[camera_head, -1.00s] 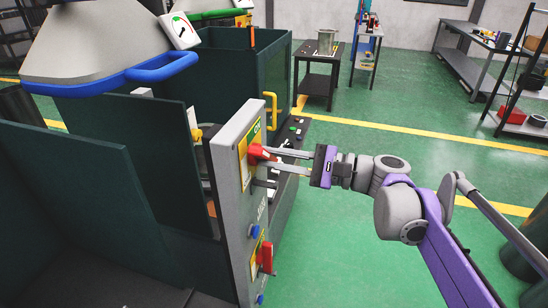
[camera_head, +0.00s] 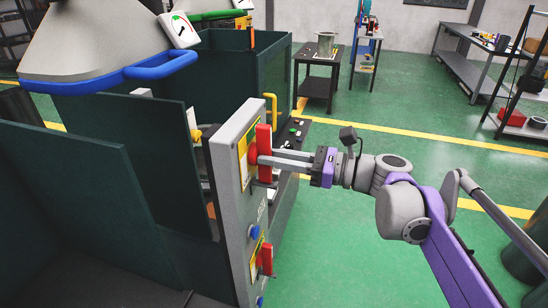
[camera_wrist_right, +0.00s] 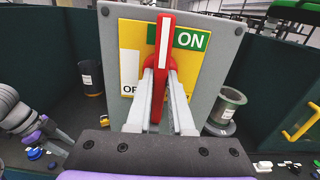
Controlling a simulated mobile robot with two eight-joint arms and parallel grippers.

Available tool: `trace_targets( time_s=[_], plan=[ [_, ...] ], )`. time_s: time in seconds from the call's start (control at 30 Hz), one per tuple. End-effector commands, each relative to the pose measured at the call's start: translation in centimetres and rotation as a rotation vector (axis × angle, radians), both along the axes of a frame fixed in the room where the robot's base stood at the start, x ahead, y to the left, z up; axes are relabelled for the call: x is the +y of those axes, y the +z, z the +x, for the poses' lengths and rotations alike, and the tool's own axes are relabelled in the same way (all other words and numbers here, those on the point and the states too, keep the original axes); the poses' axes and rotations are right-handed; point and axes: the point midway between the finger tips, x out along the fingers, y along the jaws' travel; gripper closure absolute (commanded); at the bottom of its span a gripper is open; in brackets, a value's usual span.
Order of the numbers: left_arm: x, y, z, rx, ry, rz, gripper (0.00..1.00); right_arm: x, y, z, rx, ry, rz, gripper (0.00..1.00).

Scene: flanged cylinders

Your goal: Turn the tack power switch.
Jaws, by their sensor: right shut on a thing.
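The red switch handle (camera_head: 264,150) is on the upper part of a grey panel (camera_head: 228,185). In the right wrist view the handle (camera_wrist_right: 162,62) stands upright on a yellow and white plate (camera_wrist_right: 130,62), with the green ON label (camera_wrist_right: 192,40) just right of its upper part. The OFF label at lower left is partly hidden. My right gripper (camera_head: 268,157) is shut on the handle, with one finger on each side of its lower part in the wrist view (camera_wrist_right: 162,85).
A second red handle (camera_head: 266,258) and blue buttons (camera_head: 254,231) sit lower on the panel. Dark green partitions (camera_head: 150,150) stand left of it. A flanged cylinder (camera_wrist_right: 228,106) is right of the panel. Green floor (camera_head: 345,230) is free to the right.

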Motion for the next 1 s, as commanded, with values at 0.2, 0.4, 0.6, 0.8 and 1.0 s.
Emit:
trace_targets(
  time_s=[0.2, 0.4, 0.6, 0.8, 1.0],
  plan=[
    [0.0, -0.09, -0.02, 0.001, 0.0, 0.0, 0.5, -0.01, 0.03, 0.01, 0.042, 0.0, 0.015, 1.0],
    [0.0, -0.09, -0.03, 0.001, 0.0, 0.0, 0.5, 0.0, 0.04, 0.01, 0.051, 0.0, 0.018, 1.0],
    [0.0, -0.09, -0.03, 0.001, 0.0, 0.0, 0.5, 0.0, 0.03, 0.01, 0.05, 0.0, 0.017, 1.0],
    [0.0, -0.09, -0.03, 0.001, 0.0, 0.0, 0.5, 0.0, 0.02, 0.0, 0.05, 0.0, 0.016, 0.53],
    [0.0, -0.11, -0.03, 0.001, 0.0, 0.0, 0.5, 0.0, 0.01, 0.0, 0.049, 0.0, 0.016, 0.5]
  ],
)
